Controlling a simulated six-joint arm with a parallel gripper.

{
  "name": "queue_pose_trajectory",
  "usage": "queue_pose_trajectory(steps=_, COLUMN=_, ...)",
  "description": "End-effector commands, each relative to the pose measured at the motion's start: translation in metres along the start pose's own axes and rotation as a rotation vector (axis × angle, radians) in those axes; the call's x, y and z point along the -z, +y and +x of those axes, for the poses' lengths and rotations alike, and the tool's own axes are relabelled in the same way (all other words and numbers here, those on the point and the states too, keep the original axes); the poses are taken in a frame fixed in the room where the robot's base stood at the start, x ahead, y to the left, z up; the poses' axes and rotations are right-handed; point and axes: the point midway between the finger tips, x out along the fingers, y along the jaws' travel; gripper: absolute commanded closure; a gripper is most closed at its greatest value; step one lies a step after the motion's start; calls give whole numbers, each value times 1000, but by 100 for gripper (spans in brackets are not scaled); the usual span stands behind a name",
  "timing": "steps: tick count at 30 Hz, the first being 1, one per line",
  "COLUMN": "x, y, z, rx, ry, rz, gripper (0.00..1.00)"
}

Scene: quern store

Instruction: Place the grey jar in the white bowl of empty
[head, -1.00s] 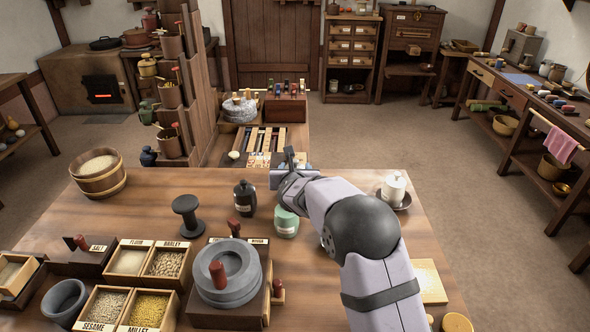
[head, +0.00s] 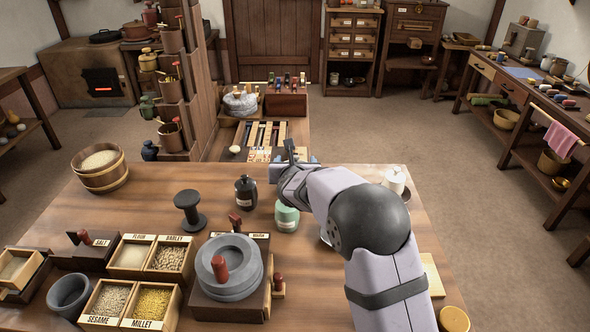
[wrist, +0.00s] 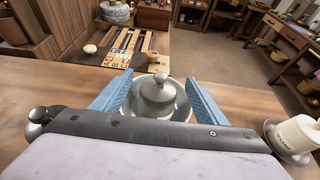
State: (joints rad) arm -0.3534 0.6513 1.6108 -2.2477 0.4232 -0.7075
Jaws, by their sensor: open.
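The grey jar (wrist: 159,92), lidded with a round knob, shows in the wrist view between my fingers. It appears to sit upright in a pale bowl (wrist: 184,108), whose rim shows around it. My gripper (wrist: 159,84) is open, with one blue finger on each side of the jar and visible gaps between. In the head view my gripper (head: 294,166) is at the table's far edge, and my arm hides the jar and bowl. I cannot tell whether the jar rests fully on the bowl's bottom.
A white lidded jar (wrist: 298,132) stands on a saucer at right. A black bottle (head: 246,191), green jar (head: 287,217) and dark spool (head: 189,212) stand left of my arm. A quern (head: 229,268) is nearer.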

Motion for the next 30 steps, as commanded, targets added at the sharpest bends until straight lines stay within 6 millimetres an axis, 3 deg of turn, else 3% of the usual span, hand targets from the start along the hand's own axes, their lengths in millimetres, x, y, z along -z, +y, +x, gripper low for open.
queue_pose_trajectory(steps=9, x=0, y=1, z=-55, rx=-2, ry=-2, rz=1, gripper=33)
queue_pose_trajectory(steps=15, x=0, y=1, z=-80, rx=-2, ry=-2, rz=0, gripper=33)
queue_pose_trajectory(steps=21, x=0, y=0, z=-93, rx=-1, ry=-1, rz=-1, gripper=33)
queue_pose_trajectory(steps=30, x=0, y=0, z=-96, rx=0, ry=-1, rz=0, gripper=33)
